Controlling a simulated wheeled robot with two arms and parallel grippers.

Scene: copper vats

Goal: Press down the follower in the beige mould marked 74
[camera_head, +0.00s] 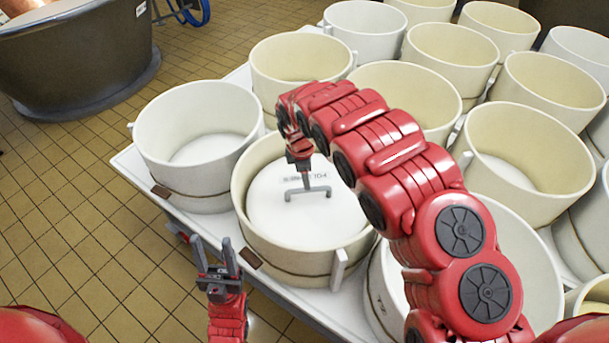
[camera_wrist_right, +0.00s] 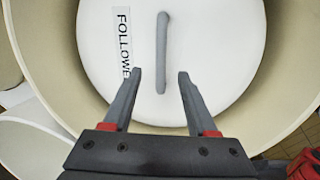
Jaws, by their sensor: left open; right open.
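A beige round mould (camera_head: 300,264) stands at the near edge of the white table. A white follower (camera_head: 270,215) lies inside it, with a grey bar handle (camera_head: 307,192) and a label whose number I cannot read surely. My right gripper (camera_head: 303,172) is open, pointing down into this mould above the handle. In the right wrist view, the open right gripper (camera_wrist_right: 160,75) has its fingers on either side of the handle (camera_wrist_right: 162,45); the label (camera_wrist_right: 124,45) reads "FOLLOWE". No mark 74 is legible on the mould. My left gripper (camera_head: 217,255) is open and empty, outside the mould's near left side.
A white table (camera_head: 128,160) carries several other beige and white moulds. An empty white mould (camera_head: 180,178) stands just left, and others crowd behind and right. A dark vat (camera_head: 75,70) stands at upper left. The tiled floor (camera_head: 80,215) is clear at left.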

